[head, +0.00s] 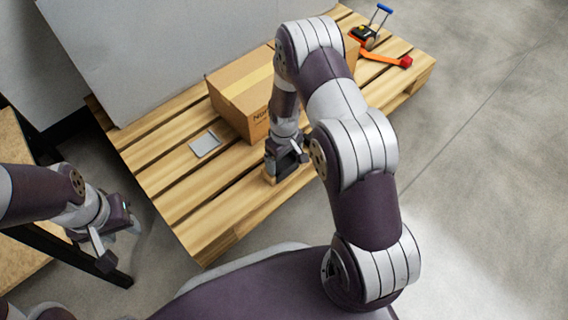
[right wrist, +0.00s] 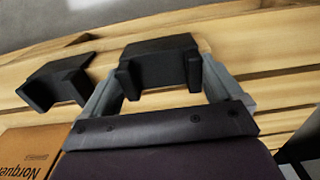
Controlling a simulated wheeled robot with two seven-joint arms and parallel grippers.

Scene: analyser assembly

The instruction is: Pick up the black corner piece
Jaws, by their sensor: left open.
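A black corner piece (right wrist: 158,62) lies in the right wrist view between the two grey fingers of my right gripper (right wrist: 165,88). The fingers are at its left and right edges; I cannot tell whether they press on it. A second black corner piece (right wrist: 58,78) lies on the wooden slats to the left, outside the fingers. In the head view my right gripper (head: 289,160) points down low over the pallet beside the box, and the corner pieces are hard to make out there. My left gripper (head: 108,246) is open and empty at the left, away from the pallet.
The wooden pallet (head: 178,180) carries a cardboard box (head: 240,92) and a flat grey plate (head: 204,144). An orange strap tool (head: 385,58) lies at the far right end. A grey panel (head: 165,45) stands behind. The pallet's front left is clear.

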